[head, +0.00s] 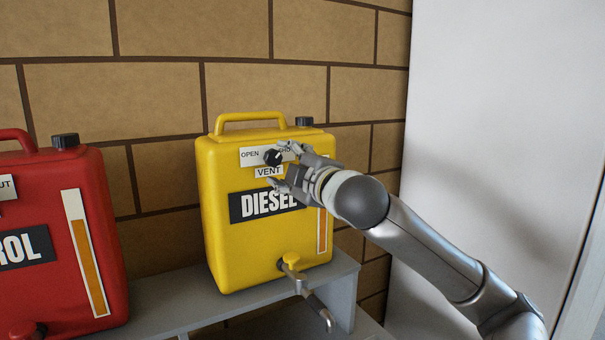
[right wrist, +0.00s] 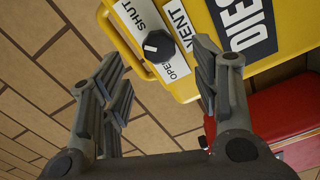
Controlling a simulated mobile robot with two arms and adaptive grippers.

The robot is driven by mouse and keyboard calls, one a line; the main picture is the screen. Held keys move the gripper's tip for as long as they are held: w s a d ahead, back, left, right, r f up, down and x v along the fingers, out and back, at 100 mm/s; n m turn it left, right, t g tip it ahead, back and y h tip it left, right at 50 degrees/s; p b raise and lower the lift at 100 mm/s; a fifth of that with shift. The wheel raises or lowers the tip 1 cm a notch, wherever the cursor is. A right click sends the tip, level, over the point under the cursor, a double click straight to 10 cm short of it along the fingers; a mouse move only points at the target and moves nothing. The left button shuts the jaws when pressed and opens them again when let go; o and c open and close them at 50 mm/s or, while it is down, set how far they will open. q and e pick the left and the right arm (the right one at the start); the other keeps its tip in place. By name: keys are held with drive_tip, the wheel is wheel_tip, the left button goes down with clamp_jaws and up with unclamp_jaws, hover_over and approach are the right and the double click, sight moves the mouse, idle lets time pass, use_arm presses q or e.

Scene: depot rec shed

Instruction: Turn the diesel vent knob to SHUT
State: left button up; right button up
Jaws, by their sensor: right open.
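The yellow diesel can (head: 225,215) stands upright on a grey shelf, with a DIESEL label on its front. Its black vent knob (head: 272,158) sits on a white plate between OPEN at left and the partly covered SHUT at right, above VENT. In the right wrist view the knob (right wrist: 158,46) shows a white mark on its left side, on the side away from VENT. My right gripper (head: 281,166) is open at the knob, one finger above and one below. In the right wrist view its fingers (right wrist: 158,72) stand apart, with no clear grip on the knob. My left gripper is out of view.
A red can (head: 85,230) stands on the shelf at left. The diesel can's tap (head: 300,283) sticks out low at its front, over the grey shelf (head: 190,305). A brick wall (head: 110,95) is close behind, and a pale panel (head: 490,110) is at right.

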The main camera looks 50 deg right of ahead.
drive_tip(key=shift+v, duration=3)
drive_tip(key=shift+d, duration=0.1)
drive_tip(key=shift+f, duration=0.1)
